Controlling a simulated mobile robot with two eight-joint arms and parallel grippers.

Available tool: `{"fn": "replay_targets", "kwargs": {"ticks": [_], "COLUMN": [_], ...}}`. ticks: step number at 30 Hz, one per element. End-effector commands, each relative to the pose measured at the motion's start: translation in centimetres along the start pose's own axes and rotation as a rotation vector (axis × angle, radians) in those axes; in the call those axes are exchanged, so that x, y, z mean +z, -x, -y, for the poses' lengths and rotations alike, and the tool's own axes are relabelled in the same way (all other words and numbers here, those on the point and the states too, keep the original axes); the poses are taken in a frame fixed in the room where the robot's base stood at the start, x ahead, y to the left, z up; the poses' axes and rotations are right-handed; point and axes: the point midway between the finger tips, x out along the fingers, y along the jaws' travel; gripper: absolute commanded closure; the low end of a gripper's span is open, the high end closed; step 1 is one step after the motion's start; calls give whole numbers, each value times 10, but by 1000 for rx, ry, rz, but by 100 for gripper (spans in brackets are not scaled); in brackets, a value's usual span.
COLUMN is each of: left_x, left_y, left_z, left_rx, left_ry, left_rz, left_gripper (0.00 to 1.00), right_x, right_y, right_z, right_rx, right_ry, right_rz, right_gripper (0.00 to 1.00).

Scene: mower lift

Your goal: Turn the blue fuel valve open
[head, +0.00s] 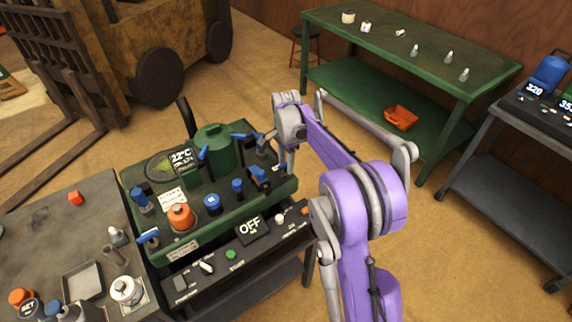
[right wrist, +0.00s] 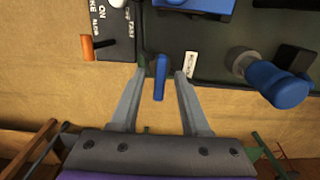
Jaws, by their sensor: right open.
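The blue lever (right wrist: 160,77), which I take to be the fuel valve, stands at the edge of the dark green machine deck in the right wrist view. It points out from the deck, toward my gripper's palm. A small white label, too small to read, is beside it. My right gripper (right wrist: 156,88) is open, with one finger on each side of the lever and a visible gap to both. In the head view my right gripper (head: 284,168) is at the deck's right edge, and the lever is not clearly seen there. My left gripper is out of view.
The green machine deck (head: 170,247) carries several blue knobs, an orange cap (head: 180,216) and a green tank (head: 213,148). A black panel with an OFF display (head: 250,230) lies in front.

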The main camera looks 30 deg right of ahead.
Motion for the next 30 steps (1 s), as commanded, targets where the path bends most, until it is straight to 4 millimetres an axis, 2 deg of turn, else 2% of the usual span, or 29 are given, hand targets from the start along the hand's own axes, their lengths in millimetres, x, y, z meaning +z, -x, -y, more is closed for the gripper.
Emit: {"fn": "replay_targets", "kwargs": {"ticks": [4,12,14,20,30], "left_x": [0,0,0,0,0], "left_y": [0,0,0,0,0], "left_z": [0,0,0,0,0], "left_rx": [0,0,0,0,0], "left_ry": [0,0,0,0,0], "left_rz": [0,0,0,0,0], "left_gripper": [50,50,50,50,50], "right_x": [0,0,0,0,0], "right_y": [-9,-10,-10,-10,-10], "right_z": [0,0,0,0,0], "right_rx": [0,0,0,0,-1], "right_ry": [0,0,0,0,3], "right_rz": [0,0,0,0,0], "right_gripper": [54,54,63,99,100]}}
